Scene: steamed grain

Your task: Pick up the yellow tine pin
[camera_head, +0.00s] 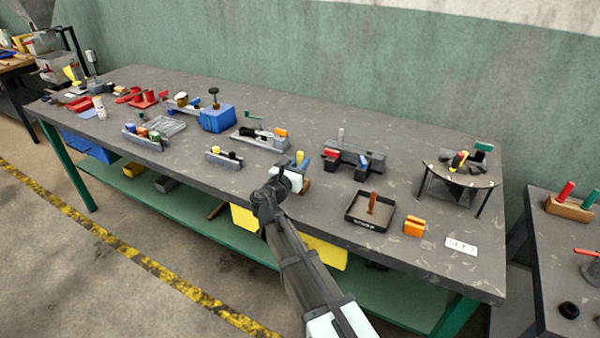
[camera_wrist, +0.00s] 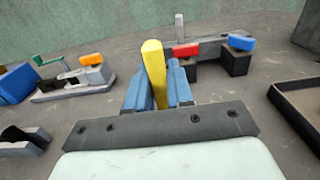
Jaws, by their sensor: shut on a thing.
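The yellow tine pin (camera_wrist: 154,70) stands upright between the two blue fingers of my gripper (camera_wrist: 158,85) in the wrist view. The fingers are shut on it, one on each side, and its top sticks up above them. In the head view the pin's yellow top (camera_head: 299,156) shows at my gripper (camera_head: 300,164), near the front middle of the table. The pin's lower end is hidden by my gripper in the wrist view, so I cannot tell what it rests in. A brown block (camera_head: 305,186) shows just beside my gripper in the head view.
A dark fixture with red and blue blocks (camera_head: 352,156) stands behind to the right. A black tray (camera_head: 357,220) and an orange block (camera_head: 414,227) lie to the right. A grey fixture with an orange block (camera_head: 262,141) stands to the left. The grey table (camera_head: 330,218) has bare patches between.

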